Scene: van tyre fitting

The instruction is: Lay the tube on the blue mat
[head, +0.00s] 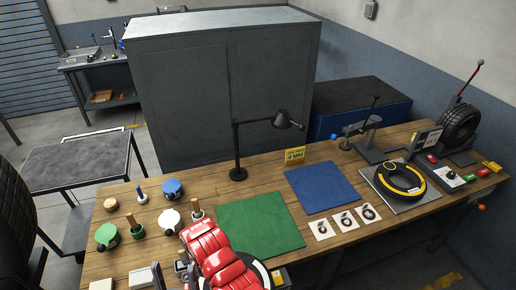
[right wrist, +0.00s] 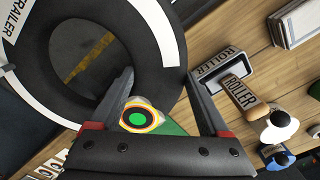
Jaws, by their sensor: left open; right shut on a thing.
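The tube (right wrist: 155,45) is a black ring with a white band lettered TRAILER. In the right wrist view the fingers of my right gripper (right wrist: 160,100) straddle its wall, one in the hole and one outside. A green spot with an orange and white rim (right wrist: 139,118) shows between the fingers. In the head view part of the tube (head: 265,272) shows at the bottom, mostly hidden behind a red arm of mine. My left gripper (head: 182,266) is open beside that arm. The blue mat (head: 321,187) lies flat and bare, right of the green mat (head: 259,226).
Three picture cards (head: 344,219) lie in front of the blue mat. A yellow 4 MM sign (head: 294,155) and a black lamp (head: 238,173) stand behind the mats. A yellow-marked black ring (head: 400,180) lies to the right. Several pots and wooden-handled tools stand left. A roller (right wrist: 239,92) lies on the bench.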

